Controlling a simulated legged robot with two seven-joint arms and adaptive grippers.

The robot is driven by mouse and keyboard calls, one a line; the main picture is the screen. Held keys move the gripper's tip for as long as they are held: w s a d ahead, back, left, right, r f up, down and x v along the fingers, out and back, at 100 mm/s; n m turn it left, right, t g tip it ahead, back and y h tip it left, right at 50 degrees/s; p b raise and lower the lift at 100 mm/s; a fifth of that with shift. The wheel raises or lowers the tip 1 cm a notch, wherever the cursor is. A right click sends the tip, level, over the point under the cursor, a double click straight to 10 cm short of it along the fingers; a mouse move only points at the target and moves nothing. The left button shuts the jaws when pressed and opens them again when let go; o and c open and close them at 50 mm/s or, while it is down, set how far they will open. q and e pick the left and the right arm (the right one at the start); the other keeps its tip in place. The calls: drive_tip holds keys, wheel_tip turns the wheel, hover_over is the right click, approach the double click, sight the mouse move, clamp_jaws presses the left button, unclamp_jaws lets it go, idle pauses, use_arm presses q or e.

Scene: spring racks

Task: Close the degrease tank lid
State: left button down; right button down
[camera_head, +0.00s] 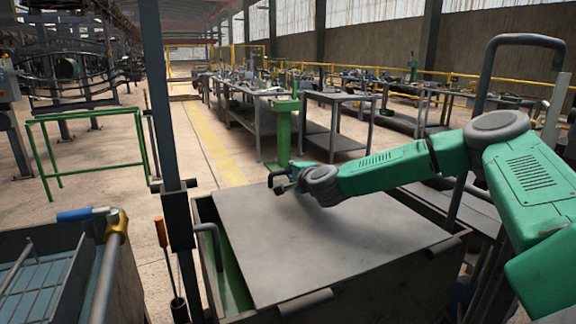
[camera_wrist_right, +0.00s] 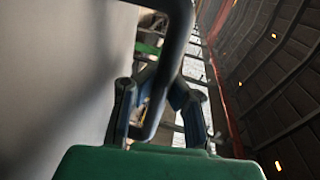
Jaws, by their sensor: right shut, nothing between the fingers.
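The degrease tank lid appears to be the flat grey plate (camera_head: 330,245) on the dark tank (camera_head: 365,292) at lower middle. A gap along its left side shows the tank's green inside; I cannot tell whether the plate is tilted. The grey plate surface (camera_wrist_right: 55,75) fills that view's left. My left gripper is not in view.
A dark post (camera_head: 165,110) stands at the tank's left. A bin with a blue-ended pipe (camera_head: 85,214) is at lower left. A green rail frame (camera_head: 90,150) and workbenches (camera_head: 340,100) stand behind. Open floor lies beyond the tank.

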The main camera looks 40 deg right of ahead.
drive_tip(key=c, duration=1.8)
unclamp_jaws()
drive_tip(key=shift+s+d+f, duration=0.25)
drive_tip(key=shift+s+f, duration=0.2)
drive_tip(key=shift+f, duration=0.3)
drive_tip(key=shift+c, duration=0.2)
drive_tip(key=shift+o, duration=0.2)
drive_tip(key=shift+s+d+r, duration=0.1)
drive_tip(key=shift+s+r, duration=0.1)
drive_tip(key=shift+s, duration=0.15)
drive_tip(key=shift+s+a, duration=0.2)
drive_tip(key=shift+s, duration=0.05)
wheel_tip(320, 180, up, 3)
hover_over(313, 201)
